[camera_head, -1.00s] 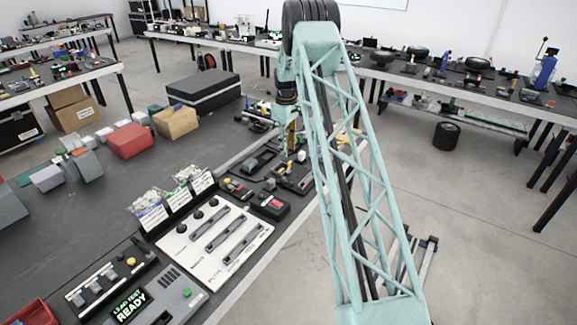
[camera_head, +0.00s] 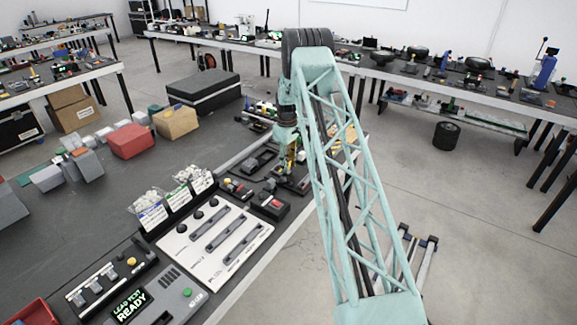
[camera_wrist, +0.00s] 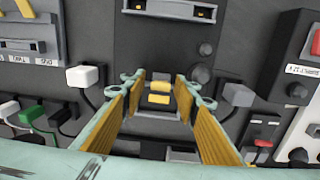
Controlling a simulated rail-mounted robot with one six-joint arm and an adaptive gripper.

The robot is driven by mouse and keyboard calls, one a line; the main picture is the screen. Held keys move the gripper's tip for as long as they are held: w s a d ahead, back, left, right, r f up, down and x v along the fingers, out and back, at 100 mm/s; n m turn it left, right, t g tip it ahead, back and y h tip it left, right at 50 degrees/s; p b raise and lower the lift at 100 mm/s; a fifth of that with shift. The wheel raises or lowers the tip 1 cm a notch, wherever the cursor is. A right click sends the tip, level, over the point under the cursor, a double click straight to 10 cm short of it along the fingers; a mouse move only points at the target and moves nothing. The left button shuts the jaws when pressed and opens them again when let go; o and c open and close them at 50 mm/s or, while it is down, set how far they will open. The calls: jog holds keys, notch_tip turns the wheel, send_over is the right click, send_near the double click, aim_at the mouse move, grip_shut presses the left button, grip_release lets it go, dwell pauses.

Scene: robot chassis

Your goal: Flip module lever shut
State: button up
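In the wrist view a dark module (camera_wrist: 158,42) lies below my gripper. A small part with two yellow pieces, apparently the lever (camera_wrist: 159,92), shows between the fingers. My gripper (camera_wrist: 160,84) is open, with a yellow-lined finger on each side of this part. No contact between the fingers and the part is visible, and I cannot tell the lever's exact angle. In the head view my gripper (camera_head: 292,158) is low over the devices at the bench's right edge, and my arm hides some of that area.
A box with a red control (camera_wrist: 262,136) is at the right. In the head view a slider panel (camera_head: 215,240) and bins of small parts (camera_head: 165,205) stand nearer on the bench.

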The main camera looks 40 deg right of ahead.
aim_at(294, 175)
jog(key=shift+c, duration=0.5)
jog(key=c, duration=0.7)
jog(key=shift+c, duration=0.2)
jog(key=shift+s+d+f+t+y+b, duration=0.15)
jog(key=shift+s+t+y+b, duration=0.2)
jog(key=shift+t+b, duration=1.45)
jog(key=b, duration=0.5)
jog(key=t+b, duration=0.1)
jog(key=b, duration=0.3)
jog(key=s+t+y+b, duration=0.1)
jog(key=b, duration=0.4)
jog(key=shift+s+d+f+b, duration=0.1)
jog(key=shift+d+f+b, duration=0.15)
jog(key=shift+f+b, duration=0.05)
jog(key=shift+s+f+t+y+b, duration=0.15)
jog(key=shift+s+t+y+b, duration=0.1)
jog(key=shift+t+b, duration=0.9)
jog(key=shift+s+d+f+t+y, duration=0.1)
jog(key=shift+s+f+t+y, duration=0.1)
jog(key=shift+t, duration=0.55)
jog(key=shift+s+f+t+y, duration=0.1)
jog(key=shift+f+t+y, duration=0.1)
jog(key=shift+t, duration=0.5)
jog(key=o, duration=0.8)
jog(key=shift+o, duration=0.2)
